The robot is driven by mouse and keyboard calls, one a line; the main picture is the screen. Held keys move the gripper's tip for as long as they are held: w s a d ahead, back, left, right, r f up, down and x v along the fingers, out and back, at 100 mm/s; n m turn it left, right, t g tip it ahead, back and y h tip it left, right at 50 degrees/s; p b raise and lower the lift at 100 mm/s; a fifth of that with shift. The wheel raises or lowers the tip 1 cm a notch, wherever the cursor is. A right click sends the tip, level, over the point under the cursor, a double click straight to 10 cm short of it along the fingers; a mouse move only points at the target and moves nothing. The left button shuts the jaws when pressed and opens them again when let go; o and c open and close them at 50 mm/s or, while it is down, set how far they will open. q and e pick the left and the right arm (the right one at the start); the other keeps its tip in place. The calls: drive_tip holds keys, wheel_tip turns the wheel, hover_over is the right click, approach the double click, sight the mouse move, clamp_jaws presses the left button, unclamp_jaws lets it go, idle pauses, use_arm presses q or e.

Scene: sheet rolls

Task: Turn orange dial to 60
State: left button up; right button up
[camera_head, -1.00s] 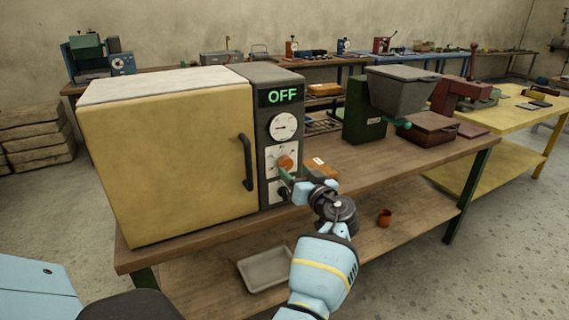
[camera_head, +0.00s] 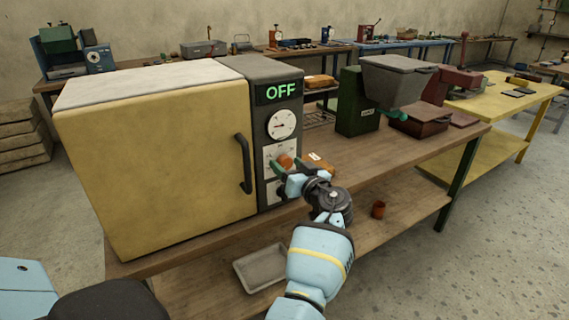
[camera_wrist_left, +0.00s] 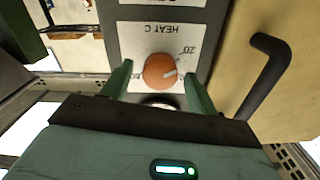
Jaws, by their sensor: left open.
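The orange dial (camera_head: 285,161) sits on the white HEAT C panel of the oven's dark control column. In the left wrist view, the dial (camera_wrist_left: 160,71) appears upside down with its label, and its pale pointer mark points right, toward the side of the 20 mark. My left gripper (camera_head: 287,169) is in front of the panel. Its green fingers are open, one on each side of the dial, as the left wrist view also shows; I cannot tell whether they touch it. The display (camera_head: 280,92) above reads OFF. My right gripper is not in view.
The yellow oven (camera_head: 155,165) has a black door handle (camera_head: 243,165) just left of the control column. A round gauge (camera_head: 281,124) is above the dial. A brown box (camera_head: 318,165) lies right of the column on the workbench (camera_head: 400,160). A grey tray (camera_head: 262,268) is on the lower shelf.

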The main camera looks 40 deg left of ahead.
use_arm(q)
drive_tip(key=shift+a, duration=0.1)
idle(0.3)
drive_tip(key=c, duration=1)
